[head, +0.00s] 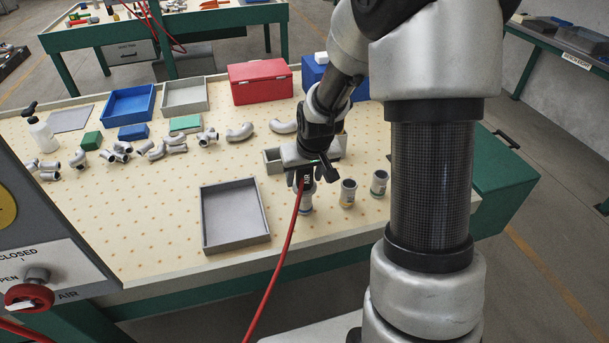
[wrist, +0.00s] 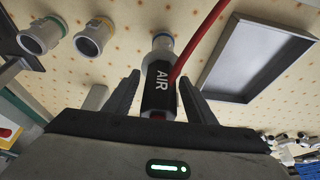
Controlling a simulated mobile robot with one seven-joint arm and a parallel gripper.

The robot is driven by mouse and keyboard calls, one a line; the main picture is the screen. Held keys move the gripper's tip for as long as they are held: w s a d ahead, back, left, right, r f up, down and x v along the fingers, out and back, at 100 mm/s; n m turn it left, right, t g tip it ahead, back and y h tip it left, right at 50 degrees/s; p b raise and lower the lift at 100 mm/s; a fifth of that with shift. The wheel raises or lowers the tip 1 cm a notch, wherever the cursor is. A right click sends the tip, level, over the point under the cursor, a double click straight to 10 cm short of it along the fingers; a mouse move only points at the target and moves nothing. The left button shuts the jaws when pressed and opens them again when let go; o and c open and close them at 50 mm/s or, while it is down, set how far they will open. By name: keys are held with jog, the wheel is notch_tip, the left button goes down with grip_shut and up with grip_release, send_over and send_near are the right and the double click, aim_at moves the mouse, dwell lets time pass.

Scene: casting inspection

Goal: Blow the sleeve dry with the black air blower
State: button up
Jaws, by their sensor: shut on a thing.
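My gripper (head: 305,178) is shut on the black air blower (head: 307,183), which is marked AIR and trails a red hose (head: 285,252). In the wrist view the blower (wrist: 158,92) sits between the two fingers of my gripper (wrist: 160,76). A grey metal sleeve (head: 304,204) stands directly below the blower; its top is hidden in the head view. In the wrist view this sleeve (wrist: 162,43) shows beyond the blower, with a bluish ring. I cannot tell whether they touch. Two more sleeves (head: 348,193) (head: 379,183) stand to the right, apart from the blower.
An empty grey tray (head: 237,242) lies left of the blower. Several pipe elbows (head: 240,132) and fittings lie farther left, with blue (head: 128,104) and grey bins and a red box (head: 260,83) behind. A valve panel (head: 42,275) with a red knob stands at front left.

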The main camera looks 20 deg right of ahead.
jog(key=shift+s+f, duration=0.15)
jog(key=shift+w+r+p, duration=0.2)
jog(key=shift+r+p, duration=2.75)
jog(key=shift+r, duration=1.25)
jog(key=s+a+r+p, duration=0.3)
jog(key=s+p, duration=0.3)
jog(key=s, duration=0.1)
jog(key=shift+s+a+r, duration=0.15)
jog(key=shift+s+a, duration=0.2)
jog(key=shift+a, duration=0.05)
